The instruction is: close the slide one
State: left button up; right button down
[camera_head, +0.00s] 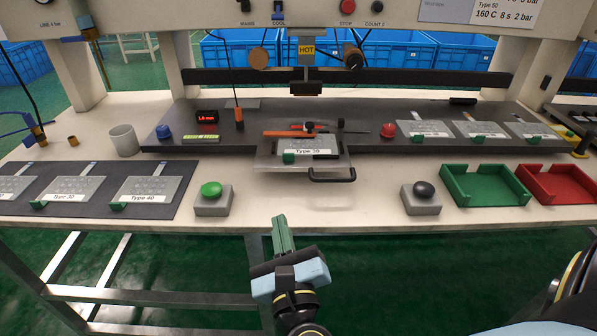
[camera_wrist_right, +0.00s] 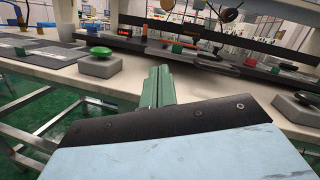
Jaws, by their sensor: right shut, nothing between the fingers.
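The slide (camera_head: 262,158) is a pale plate at the front middle of the dark platform, carrying a film labelled Type 30 (camera_head: 308,151) with a green tab. It projects past the platform's front edge, and its black handle (camera_head: 332,178) points toward me. The slide's handle also shows in the wrist view (camera_wrist_right: 218,66). My right gripper (camera_head: 281,222) is shut and empty, with its green fingers together in front of the table edge, nearer to me than the slide and apart from it. The fingers also show in the wrist view (camera_wrist_right: 159,80). My left gripper is not in view.
A green button (camera_head: 211,190) and a dark button (camera_head: 423,190) stand on grey boxes left and right of the slide. Green (camera_head: 486,183) and red (camera_head: 552,182) trays sit at right. A press head marked HOT (camera_head: 306,52) hangs behind. Films (camera_head: 150,188) lie on a mat at left.

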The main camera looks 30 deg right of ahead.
jog(key=d+m+g+h, duration=0.2)
jog(key=m, duration=0.2)
jog(key=m+g, duration=0.1)
jog(key=m, duration=0.2)
send_near(298, 168)
jog(key=shift+h, duration=0.4)
jog(key=x, duration=0.5)
jog(key=shift+w+f+p, duration=0.1)
jog(key=shift+w+p, duration=0.2)
jog(key=shift+w+d, duration=0.35)
jog(key=shift+w, duration=0.25)
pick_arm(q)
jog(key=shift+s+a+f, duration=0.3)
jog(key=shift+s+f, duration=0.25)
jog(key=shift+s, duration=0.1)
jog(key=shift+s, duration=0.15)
